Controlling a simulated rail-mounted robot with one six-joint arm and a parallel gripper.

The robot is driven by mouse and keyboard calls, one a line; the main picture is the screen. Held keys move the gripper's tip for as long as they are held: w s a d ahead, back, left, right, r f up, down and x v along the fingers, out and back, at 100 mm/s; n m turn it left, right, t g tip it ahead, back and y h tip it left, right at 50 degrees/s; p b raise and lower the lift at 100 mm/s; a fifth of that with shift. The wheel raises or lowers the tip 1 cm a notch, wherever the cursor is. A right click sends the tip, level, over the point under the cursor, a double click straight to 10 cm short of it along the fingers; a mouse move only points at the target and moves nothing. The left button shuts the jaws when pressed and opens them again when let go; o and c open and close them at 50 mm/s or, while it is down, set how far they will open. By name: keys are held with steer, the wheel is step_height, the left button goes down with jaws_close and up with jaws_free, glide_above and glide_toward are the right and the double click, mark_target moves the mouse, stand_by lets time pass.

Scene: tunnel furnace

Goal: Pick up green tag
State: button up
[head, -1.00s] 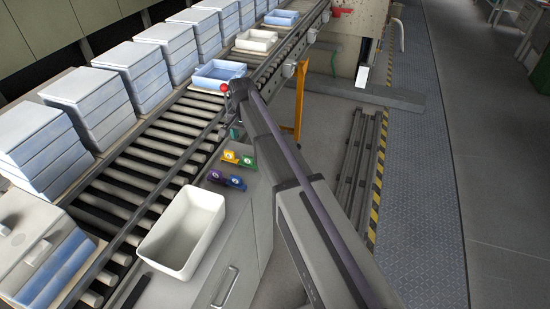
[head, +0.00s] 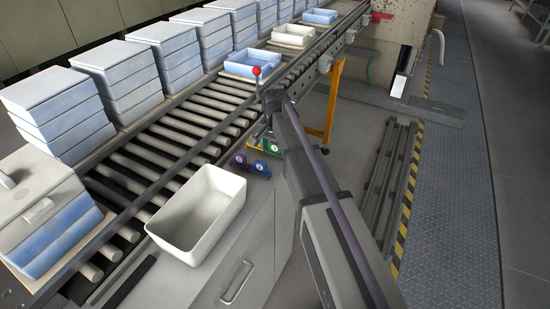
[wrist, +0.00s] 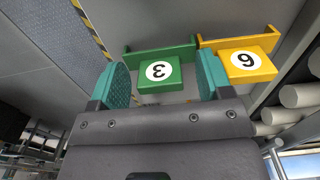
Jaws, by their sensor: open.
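The green tag (wrist: 158,73) has a white disc with a 3 and a green back strip. In the wrist view it shows between the two teal fingers of my gripper (wrist: 163,78), which is open. I cannot tell how deep the fingers reach around it. In the head view, a small part of the green tag (head: 273,147) shows beside my arm, which hides most of my gripper.
A yellow tag (wrist: 248,64) marked 6 stands right beside the green one, close to the right finger. A roller conveyor (head: 165,150) runs alongside on the left.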

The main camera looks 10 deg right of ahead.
steer(key=shift+r, duration=0.15)
steer(key=shift+c, duration=0.2)
steer(key=c, duration=1)
steer(key=shift+o, duration=0.2)
